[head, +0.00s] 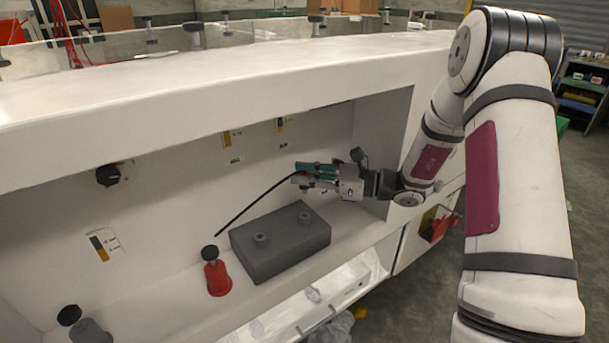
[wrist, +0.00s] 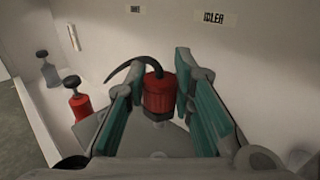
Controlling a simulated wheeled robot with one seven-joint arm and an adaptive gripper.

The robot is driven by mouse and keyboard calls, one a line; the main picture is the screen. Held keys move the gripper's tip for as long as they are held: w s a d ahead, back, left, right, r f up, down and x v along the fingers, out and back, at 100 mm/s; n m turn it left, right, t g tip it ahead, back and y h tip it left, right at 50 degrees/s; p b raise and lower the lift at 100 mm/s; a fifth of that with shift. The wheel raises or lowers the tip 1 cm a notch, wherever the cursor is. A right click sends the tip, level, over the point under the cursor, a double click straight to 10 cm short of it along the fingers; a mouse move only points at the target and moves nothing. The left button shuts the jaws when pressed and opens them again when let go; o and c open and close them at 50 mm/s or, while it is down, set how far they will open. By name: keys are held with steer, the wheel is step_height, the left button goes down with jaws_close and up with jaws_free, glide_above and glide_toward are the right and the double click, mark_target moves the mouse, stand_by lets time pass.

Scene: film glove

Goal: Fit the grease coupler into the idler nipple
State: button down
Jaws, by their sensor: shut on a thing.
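The grease coupler (wrist: 158,94) is a red cylinder with a black hose (wrist: 127,70) bending left from its top and a pale metal tip below. It sits upright between the green pads of my gripper (wrist: 162,100), which is shut on it. In the head view my gripper (head: 310,172) is above the grey block (head: 275,258), and the hose (head: 255,204) hangs down to the left. The block has two round nipples, a left one (head: 260,239) and a right one (head: 304,216). The coupler appears above the block, apart from it. The wrist view shows an IDLER label (wrist: 213,18) on the wall.
A red bottle-like part with a black knob (head: 217,278) stands left of the block, and it also shows in the wrist view (wrist: 82,107). A grey one (head: 90,331) is farther left. The recess's back wall (head: 190,190) and upper ledge (head: 200,85) bound the space.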

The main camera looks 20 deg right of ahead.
mark_target(305, 193)
steer(key=shift+f+b, duration=1.7)
steer(key=shift+f, duration=1.2)
steer(key=shift+f+b, duration=0.4)
steer(key=shift+f, duration=1)
steer(key=c, duration=1.3)
jaws_free()
steer(key=v, duration=1.2)
